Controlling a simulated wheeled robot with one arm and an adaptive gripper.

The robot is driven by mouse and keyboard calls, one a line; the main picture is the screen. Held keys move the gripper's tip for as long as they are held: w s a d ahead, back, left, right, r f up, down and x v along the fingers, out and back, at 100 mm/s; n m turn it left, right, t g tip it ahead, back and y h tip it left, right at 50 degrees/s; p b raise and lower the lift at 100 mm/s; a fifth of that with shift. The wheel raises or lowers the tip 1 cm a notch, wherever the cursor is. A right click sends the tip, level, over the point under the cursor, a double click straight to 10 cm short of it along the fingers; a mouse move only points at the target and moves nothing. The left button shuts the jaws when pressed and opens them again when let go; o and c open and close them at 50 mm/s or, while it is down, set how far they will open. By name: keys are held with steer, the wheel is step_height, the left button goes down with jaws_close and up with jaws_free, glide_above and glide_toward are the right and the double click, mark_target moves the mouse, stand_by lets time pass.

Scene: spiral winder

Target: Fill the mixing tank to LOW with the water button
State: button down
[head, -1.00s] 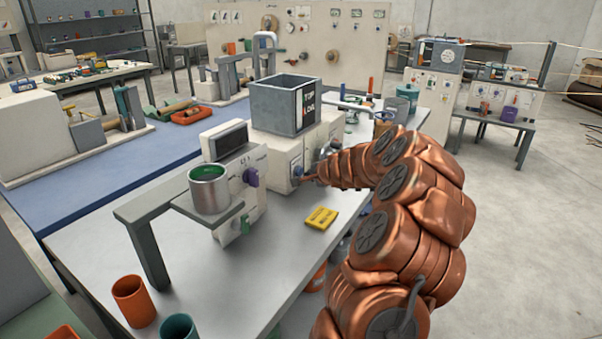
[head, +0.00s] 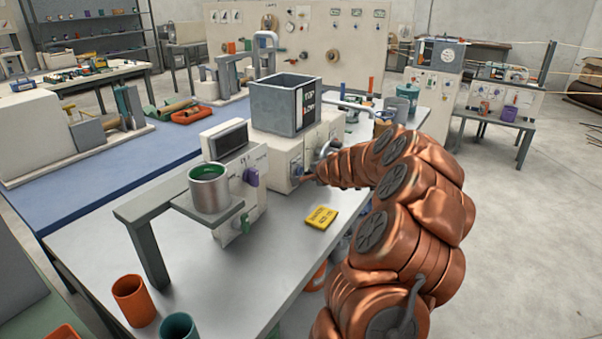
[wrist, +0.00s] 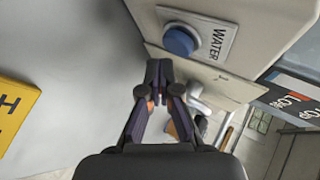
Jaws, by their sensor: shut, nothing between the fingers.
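The mixing tank (head: 276,108) is an open grey square box on a cream base, with a TOP and LOW label plate (head: 307,104) on its side. Its water level cannot be seen. The plate also shows at the right of the wrist view (wrist: 291,101). The blue round WATER button (wrist: 180,41) sits on the base's cream front face, beside its printed label (wrist: 217,42). My gripper (wrist: 158,68) is shut and empty, its tips close to the button, just below it in the wrist view. I cannot tell whether they touch it. In the head view my gripper (head: 307,177) is small at the base's front.
A yellow sign (head: 321,217) lies on the table in front of the base. A green-filled metal pot (head: 209,194) stands on a shelf to the left. Orange (head: 133,300) and teal (head: 178,327) cups stand at the near left. The grey tabletop (head: 200,262) between is clear.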

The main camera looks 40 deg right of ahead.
steer(key=shift+w+a, duration=0.25)
steer(key=shift+w, duration=0.55)
stand_by(7.2)
